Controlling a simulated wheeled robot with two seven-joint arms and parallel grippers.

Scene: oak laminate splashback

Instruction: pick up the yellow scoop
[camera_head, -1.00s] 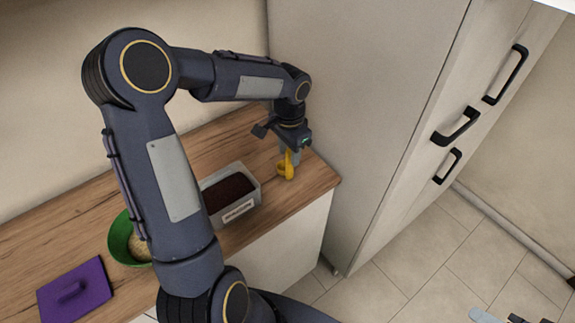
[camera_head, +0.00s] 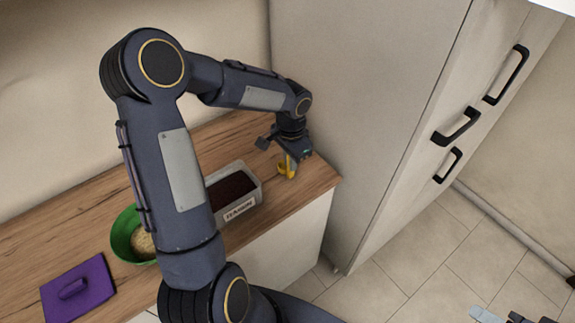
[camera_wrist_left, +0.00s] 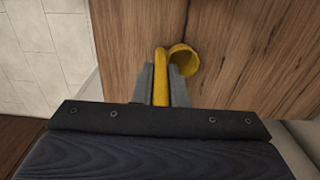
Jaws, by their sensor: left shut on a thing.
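The yellow scoop (camera_head: 287,168) is at the right end of the wooden counter, beside the clear bin. In the left wrist view the scoop (camera_wrist_left: 184,58) shows its round cup and a straight handle running between the fingers. My left gripper (camera_head: 288,157) points down over it, and its two grey fingers (camera_wrist_left: 160,85) are shut on the handle. I cannot tell whether the scoop still touches the counter. Part of my right gripper (camera_head: 515,318) shows at the bottom right edge; its jaws cannot be made out.
A clear labelled bin (camera_head: 239,211) with dark contents stands left of the scoop. A green bowl (camera_head: 122,238) with pale contents and a purple lid (camera_head: 92,292) lie further left. A tall cabinet (camera_head: 350,110) rises close to the right of my left gripper.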

